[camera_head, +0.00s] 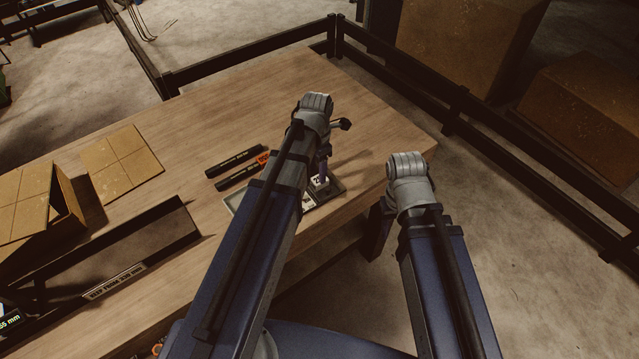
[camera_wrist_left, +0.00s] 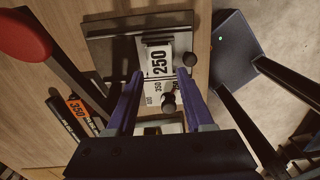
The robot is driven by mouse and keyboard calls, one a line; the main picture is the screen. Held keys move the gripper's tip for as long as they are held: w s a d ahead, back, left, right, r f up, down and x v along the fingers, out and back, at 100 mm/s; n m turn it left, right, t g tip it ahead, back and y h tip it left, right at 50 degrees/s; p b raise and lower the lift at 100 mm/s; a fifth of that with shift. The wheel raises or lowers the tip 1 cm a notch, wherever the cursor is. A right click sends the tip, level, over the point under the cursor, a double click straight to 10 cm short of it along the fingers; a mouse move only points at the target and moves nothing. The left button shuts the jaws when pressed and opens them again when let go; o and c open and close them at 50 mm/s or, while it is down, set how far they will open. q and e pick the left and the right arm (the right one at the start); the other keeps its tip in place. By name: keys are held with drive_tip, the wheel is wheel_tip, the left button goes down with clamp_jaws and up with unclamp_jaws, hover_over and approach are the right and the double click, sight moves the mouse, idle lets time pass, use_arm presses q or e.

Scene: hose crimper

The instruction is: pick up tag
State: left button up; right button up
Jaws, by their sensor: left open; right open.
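A white tag (camera_wrist_left: 160,62) printed 250 lies on a dark metal tray (camera_wrist_left: 105,30) in the left wrist view. Other white labels with smaller numbers, such as 350, show just below it. My left gripper (camera_wrist_left: 157,88) is open, its two blue fingers apart on either side of the tag's lower end; I cannot tell whether they touch it. In the head view the left gripper (camera_head: 323,170) is over the tray at the table's edge, partly hidden by my left arm. My right arm is at the right, but its gripper is out of sight.
Black bars with orange markings (camera_head: 236,170) lie left of the tray on the wooden table (camera_head: 250,110). An open cardboard box (camera_head: 28,215) and a flat cardboard piece (camera_head: 120,163) are farther left. Dark rails (camera_head: 455,110) run behind. A red round knob (camera_wrist_left: 22,35) is near the tray.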

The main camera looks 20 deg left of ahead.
sight(316, 181)
use_arm(q)
wheel_tip(316, 181, down, 4)
drive_tip(key=b, duration=0.3)
drive_tip(key=shift+s+a, duration=0.1)
drive_tip(key=shift+r, duration=0.15)
drive_tip(key=shift+c, duration=0.3)
clamp_jaws()
